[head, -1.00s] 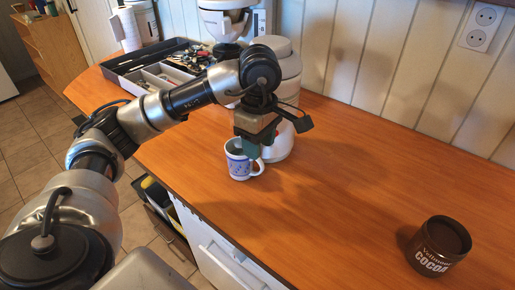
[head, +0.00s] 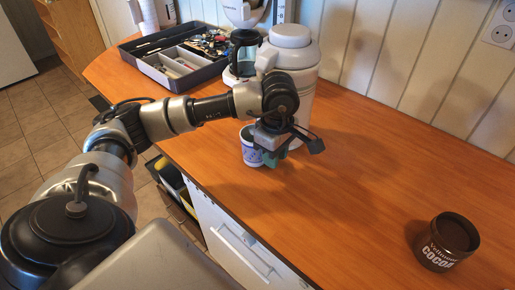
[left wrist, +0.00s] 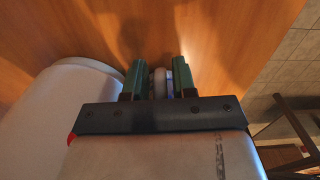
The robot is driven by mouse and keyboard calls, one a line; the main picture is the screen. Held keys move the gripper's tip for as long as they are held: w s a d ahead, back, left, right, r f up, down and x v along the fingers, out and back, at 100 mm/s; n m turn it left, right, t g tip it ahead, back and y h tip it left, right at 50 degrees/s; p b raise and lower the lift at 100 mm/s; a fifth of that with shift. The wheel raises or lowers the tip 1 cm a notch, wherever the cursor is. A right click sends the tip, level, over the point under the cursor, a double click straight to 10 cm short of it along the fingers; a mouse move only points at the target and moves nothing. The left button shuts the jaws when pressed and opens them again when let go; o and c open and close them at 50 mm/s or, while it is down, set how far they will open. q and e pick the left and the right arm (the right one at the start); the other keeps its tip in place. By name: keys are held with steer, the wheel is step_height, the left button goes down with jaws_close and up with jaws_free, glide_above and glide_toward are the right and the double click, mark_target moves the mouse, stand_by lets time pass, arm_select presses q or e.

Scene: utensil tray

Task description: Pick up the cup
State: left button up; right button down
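The cup (head: 249,153), white with blue marks, stands upright on the wooden counter, near its front edge. My left gripper (head: 272,156) points down at the cup's right side, where its handle is, and hides the handle in the head view. In the left wrist view the two green fingers (left wrist: 160,82) are apart, with a narrow pale part of the cup (left wrist: 160,84) between them. A gap seems to show beside that part; contact is hard to tell. My right gripper is not in view.
A large white canister (head: 292,55) stands close behind the cup and gripper. A dark utensil tray (head: 205,72) lies at the back left. A brown cocoa tin (head: 447,243) stands at the front right. The counter between is clear.

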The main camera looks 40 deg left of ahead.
arm_select(q)
jaws_close()
